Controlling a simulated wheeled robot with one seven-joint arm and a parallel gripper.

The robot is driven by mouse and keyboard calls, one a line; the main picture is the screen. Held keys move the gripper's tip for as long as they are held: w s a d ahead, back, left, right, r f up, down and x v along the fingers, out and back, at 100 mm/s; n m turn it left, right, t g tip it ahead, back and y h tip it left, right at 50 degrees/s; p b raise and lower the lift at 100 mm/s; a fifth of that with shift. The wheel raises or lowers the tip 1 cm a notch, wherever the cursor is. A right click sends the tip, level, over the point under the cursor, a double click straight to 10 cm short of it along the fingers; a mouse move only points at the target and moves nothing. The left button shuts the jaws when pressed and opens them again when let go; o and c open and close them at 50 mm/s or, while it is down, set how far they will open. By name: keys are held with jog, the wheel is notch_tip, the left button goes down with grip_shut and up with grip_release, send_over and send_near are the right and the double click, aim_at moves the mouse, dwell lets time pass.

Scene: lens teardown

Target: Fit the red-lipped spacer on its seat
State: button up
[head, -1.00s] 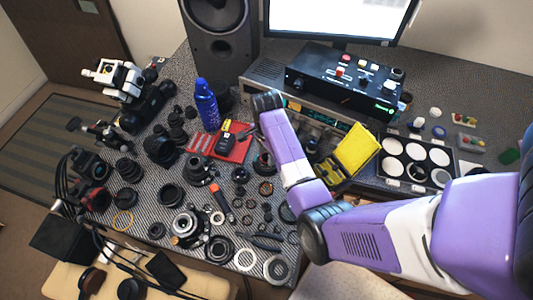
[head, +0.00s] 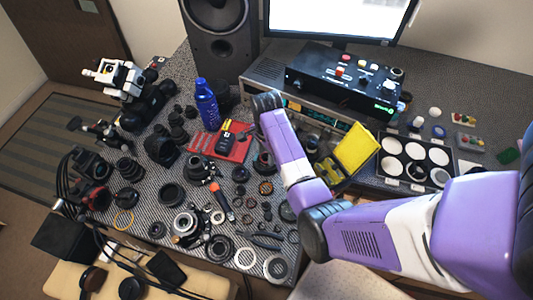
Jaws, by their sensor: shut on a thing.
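My arm (head: 287,150) reaches in from the right and ends over the middle of the bench, at a dark rounded joint (head: 266,103).
Many lens parts and rings (head: 222,249) crowd the bench left of the arm. A red mat (head: 238,149) and a blue bottle (head: 206,104) stand behind them. A yellow open case (head: 356,149) and a tray with white round wells (head: 440,157) lie right of the arm.

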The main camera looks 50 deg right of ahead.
dwell(0.9)
jog(key=o, duration=1.7)
jog(key=shift+r+p, duration=0.6)
jog(key=shift+r, duration=2.95)
